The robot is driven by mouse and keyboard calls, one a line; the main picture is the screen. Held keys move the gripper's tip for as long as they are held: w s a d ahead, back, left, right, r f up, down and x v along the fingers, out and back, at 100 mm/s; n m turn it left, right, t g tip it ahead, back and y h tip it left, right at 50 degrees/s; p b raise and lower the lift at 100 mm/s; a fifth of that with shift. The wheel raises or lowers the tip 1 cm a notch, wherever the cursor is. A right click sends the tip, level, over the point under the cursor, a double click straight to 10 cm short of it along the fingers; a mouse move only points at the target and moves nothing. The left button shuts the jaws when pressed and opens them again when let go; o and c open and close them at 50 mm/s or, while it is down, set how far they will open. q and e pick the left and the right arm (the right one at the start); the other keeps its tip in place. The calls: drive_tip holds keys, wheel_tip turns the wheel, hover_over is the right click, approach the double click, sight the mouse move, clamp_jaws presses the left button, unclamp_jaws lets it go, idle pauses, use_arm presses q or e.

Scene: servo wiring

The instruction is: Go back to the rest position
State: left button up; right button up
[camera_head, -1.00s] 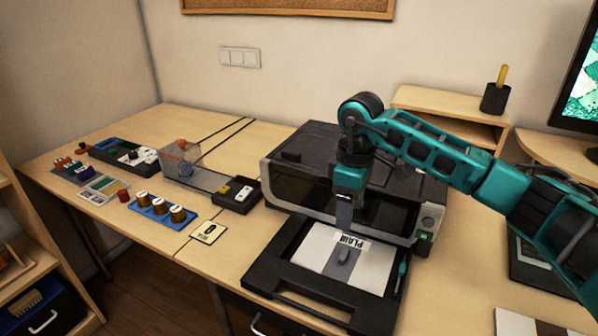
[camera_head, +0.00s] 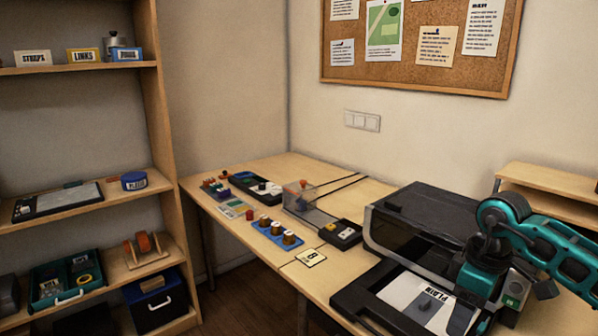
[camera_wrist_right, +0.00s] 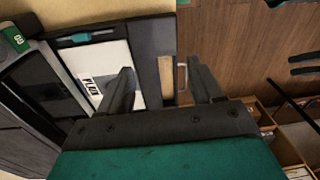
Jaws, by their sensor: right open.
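My right arm comes in from the right in the head view, with its wrist (camera_head: 484,262) over the right side of the black tray in front of the dark machine. In the right wrist view my right gripper (camera_wrist_right: 163,82) has its two dark fingers spread wide with nothing between them. Below it are the tray's edge and the wooden floor. My left gripper is not in view.
The dark machine (camera_head: 420,215) stands on the desk behind the tray. A wooden shelf (camera_head: 165,150) stands at the left. Floor shows between shelf and desk.

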drive_tip(key=s+a+f+n+y, duration=0.1)
drive_tip(key=s+a+n+y, duration=0.15)
drive_tip(key=a, duration=0.35)
drive_tip(key=s+a+f+n+g+y+p, duration=0.1)
drive_tip(key=a+n+y, duration=0.1)
drive_tip(key=a+y, duration=0.35)
drive_tip(key=s+a+f+n+y, duration=0.1)
drive_tip(key=a+n+y, duration=0.15)
drive_tip(key=a, duration=0.45)
drive_tip(key=s+a+r+m+t+y+p, duration=0.1)
drive_tip(key=a+r+t+y, duration=0.5)
drive_tip(key=t+y, duration=0.15)
drive_tip(key=d+f+m+t+h+p, duration=0.1)
drive_tip(key=d+f+m+t+h, duration=0.75)
drive_tip(key=m+t+h, duration=0.2)
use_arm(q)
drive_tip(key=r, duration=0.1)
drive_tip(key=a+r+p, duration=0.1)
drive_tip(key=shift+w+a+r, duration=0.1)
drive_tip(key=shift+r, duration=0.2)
use_arm(e)
drive_tip(key=s+d+f+m+g+h, duration=0.1)
drive_tip(key=s+d+f+g+h, duration=0.1)
drive_tip(key=s+f, duration=0.3)
drive_tip(key=s+d+f+m+g+h, duration=0.1)
drive_tip(key=s+d+f+g+h, duration=0.2)
drive_tip(key=s+f, duration=0.3)
drive_tip(key=shift+s+d+f+g+h, duration=0.15)
drive_tip(key=shift+f+g+h, duration=0.45)
drive_tip(key=shift+f+h, duration=0.1)
